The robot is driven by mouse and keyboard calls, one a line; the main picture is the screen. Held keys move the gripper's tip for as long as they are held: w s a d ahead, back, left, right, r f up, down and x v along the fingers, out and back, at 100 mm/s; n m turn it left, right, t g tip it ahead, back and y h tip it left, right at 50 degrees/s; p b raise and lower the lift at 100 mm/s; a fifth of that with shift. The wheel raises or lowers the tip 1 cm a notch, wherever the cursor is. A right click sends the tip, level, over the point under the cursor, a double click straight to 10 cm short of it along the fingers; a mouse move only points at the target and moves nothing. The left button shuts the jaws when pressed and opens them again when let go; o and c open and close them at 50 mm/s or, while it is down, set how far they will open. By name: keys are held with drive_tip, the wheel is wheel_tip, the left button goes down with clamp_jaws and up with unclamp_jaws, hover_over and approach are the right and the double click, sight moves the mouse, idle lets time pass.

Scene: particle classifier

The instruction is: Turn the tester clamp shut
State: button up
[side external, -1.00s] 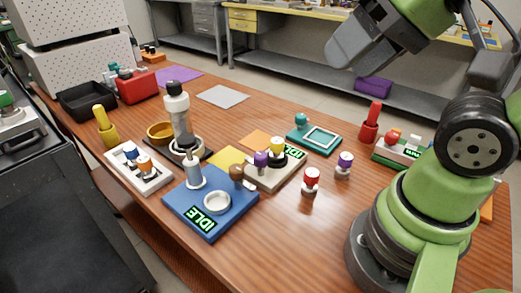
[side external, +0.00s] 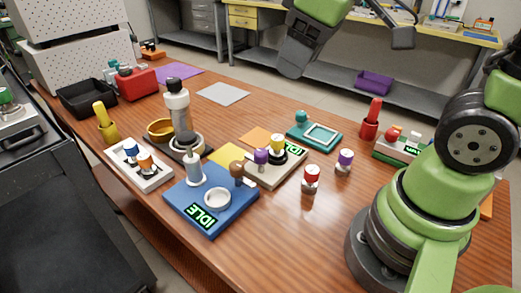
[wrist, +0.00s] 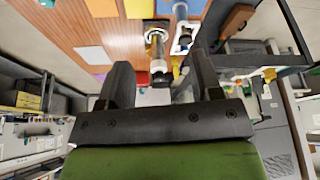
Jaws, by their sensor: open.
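Two stations marked IDLE stand on the wooden table in the side view. One is a blue base (side external: 207,222) with a silver post, a white ring and a brown knob (side external: 236,169). The other is a beige base (side external: 265,181) with a purple knob (side external: 261,157) and a yellow-capped vial (side external: 278,144) in a dark holder. I cannot tell for sure which is the tester or how far its clamp is turned. My gripper (side external: 291,72) is high above the table's far side, apart from both stations. In the wrist view my gripper (wrist: 160,75) is open and empty.
A black-and-white upright instrument (side external: 178,108) stands behind the blue base. A white tray (side external: 138,172) holds vials at left. Red-capped (side external: 311,177) and purple-capped (side external: 345,160) vials stand right of the beige base.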

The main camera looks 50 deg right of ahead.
drive_tip(key=w+f+n+g, duration=0.2)
drive_tip(key=w+f+n, duration=0.2)
drive_tip(key=w+f, duration=0.1)
drive_tip(key=n+g+h, duration=0.1)
drive_tip(key=n+g, duration=0.1)
drive_tip(key=n, duration=0.4)
hover_over(261, 151)
wheel_tip(261, 151, down, 9)
drive_tip(key=shift+r, duration=0.15)
wheel_tip(261, 151, down, 9)
drive_tip(key=shift+f, duration=0.1)
drive_tip(key=c, duration=0.9)
